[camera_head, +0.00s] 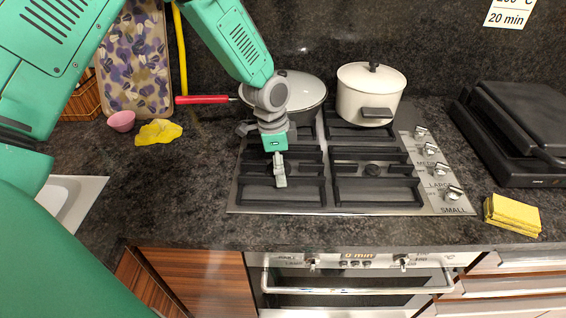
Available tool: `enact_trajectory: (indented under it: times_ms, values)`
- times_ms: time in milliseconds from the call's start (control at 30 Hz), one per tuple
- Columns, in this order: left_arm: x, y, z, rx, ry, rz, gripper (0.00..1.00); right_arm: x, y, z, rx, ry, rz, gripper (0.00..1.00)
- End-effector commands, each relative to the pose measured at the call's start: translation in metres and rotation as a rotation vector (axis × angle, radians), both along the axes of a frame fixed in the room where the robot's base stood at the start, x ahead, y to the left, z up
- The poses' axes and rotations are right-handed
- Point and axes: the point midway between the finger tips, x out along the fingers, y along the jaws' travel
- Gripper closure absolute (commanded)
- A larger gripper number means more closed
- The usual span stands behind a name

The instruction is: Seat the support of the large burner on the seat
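The steel gas hob (333,209) is set in the dark stone counter and carries several dark burner supports. One front support (305,193) lies at the left and another (400,190) at the right, around a round burner (373,170). I cannot tell which burner is the large one. My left gripper (280,180) points down over the middle of the front left support, its fingers seen nearly edge-on. I cannot tell whether they touch or hold the support. They hide the burner there. My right gripper is out of view.
A pan (305,88) with a red handle (201,100) and a white pot (370,90) stand on the back burners. Knobs (453,193) line the hob's right side.

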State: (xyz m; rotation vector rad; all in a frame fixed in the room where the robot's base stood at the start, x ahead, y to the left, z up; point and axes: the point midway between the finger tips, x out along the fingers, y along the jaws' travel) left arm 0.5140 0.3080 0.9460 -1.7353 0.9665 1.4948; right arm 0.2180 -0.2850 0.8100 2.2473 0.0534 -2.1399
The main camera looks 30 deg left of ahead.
Motion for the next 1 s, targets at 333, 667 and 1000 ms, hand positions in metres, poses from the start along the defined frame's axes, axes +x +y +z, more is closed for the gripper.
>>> enact_trajectory:
  times_ms: [333,667,1000]
  values:
    - [0.000,0.001,-0.004,0.000,-0.001,0.001,0.04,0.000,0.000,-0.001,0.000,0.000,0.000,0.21]
    - [0.000,0.001,-0.002,0.001,0.001,0.001,0.00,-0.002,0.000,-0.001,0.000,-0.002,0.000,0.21]
    - [-0.003,0.009,0.055,-0.001,-0.004,0.002,0.00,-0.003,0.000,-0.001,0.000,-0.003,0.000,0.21]
